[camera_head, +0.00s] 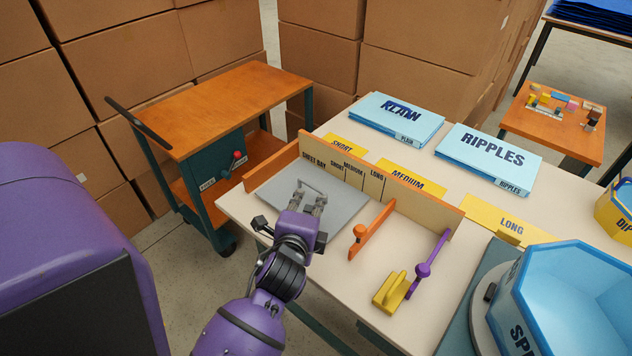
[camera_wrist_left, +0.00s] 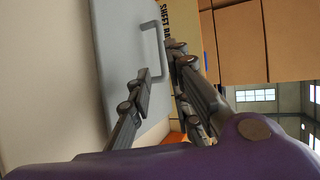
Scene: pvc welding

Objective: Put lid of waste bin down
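A flat grey lid (camera_head: 345,206) with a thin wire handle (camera_head: 314,184) lies at the left end of the white table, against the upright board. It fills much of the left wrist view, with the grey lid surface (camera_wrist_left: 118,35) and handle (camera_wrist_left: 153,46) visible. My left gripper (camera_head: 308,203) is over the lid at the handle. In the left wrist view its fingers (camera_wrist_left: 161,72) are spread apart, with the handle between or just beyond the tips; I cannot tell whether they touch it. No separate bin body is clearly visible. My right gripper is not in view.
The labelled board (camera_head: 420,204) borders the lid. A blue bin (camera_head: 570,300) is at the lower right. An orange-topped cart (camera_head: 210,105) stands behind left. White tabletop (camera_head: 330,262) is clear in front.

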